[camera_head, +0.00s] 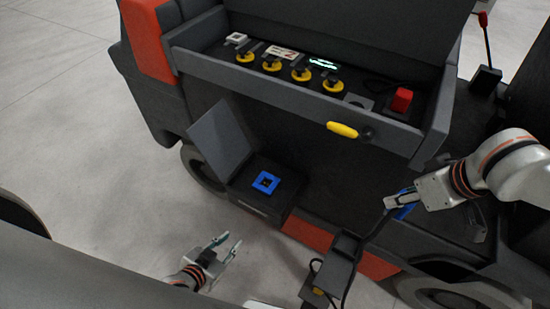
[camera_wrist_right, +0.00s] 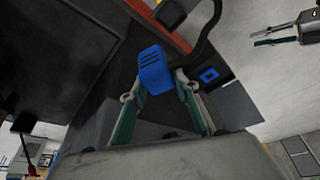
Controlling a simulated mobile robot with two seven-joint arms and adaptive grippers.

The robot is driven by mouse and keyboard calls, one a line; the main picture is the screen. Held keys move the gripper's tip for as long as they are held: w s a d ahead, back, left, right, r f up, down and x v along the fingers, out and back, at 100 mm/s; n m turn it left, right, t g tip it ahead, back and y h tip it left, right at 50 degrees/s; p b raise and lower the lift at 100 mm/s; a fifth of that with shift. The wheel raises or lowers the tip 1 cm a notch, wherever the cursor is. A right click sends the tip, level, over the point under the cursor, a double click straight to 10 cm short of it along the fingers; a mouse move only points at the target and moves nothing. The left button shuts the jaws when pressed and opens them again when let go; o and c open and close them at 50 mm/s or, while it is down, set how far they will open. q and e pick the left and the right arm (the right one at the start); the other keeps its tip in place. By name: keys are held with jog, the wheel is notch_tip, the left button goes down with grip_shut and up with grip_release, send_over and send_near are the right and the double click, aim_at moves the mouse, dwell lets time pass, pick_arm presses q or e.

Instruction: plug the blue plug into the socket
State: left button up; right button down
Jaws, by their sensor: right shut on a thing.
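The blue socket (camera_head: 265,182) sits in a dark box with its lid raised, low on the vehicle's side; it also shows in the right wrist view (camera_wrist_right: 208,75). My right gripper (camera_head: 393,203) is shut on the blue plug (camera_head: 406,211), right of the socket and apart from it. In the right wrist view the plug (camera_wrist_right: 153,70) sticks out beyond the fingertips (camera_wrist_right: 156,92). My left gripper (camera_head: 232,246) is open and empty, below and left of the socket. It also shows in the right wrist view (camera_wrist_right: 272,36).
A black cable (camera_head: 376,231) hangs from the plug towards a dark grey post (camera_head: 340,263). The raised lid (camera_head: 220,140) stands left of the socket. Above is a panel with yellow knobs (camera_head: 301,74), a red button (camera_head: 402,100) and a yellow handle (camera_head: 342,130). Left floor is clear.

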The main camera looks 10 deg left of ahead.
jog(key=w+d+r+m+t+h, duration=0.1)
jog(key=w+d+r+m+h, duration=0.1)
jog(key=d+r+m, duration=0.3)
jog(key=shift+w+d+m+h, duration=0.15)
jog(key=shift+d+m+h, duration=0.35)
jog(key=shift+m, duration=0.7)
jog(key=shift+f, duration=0.1)
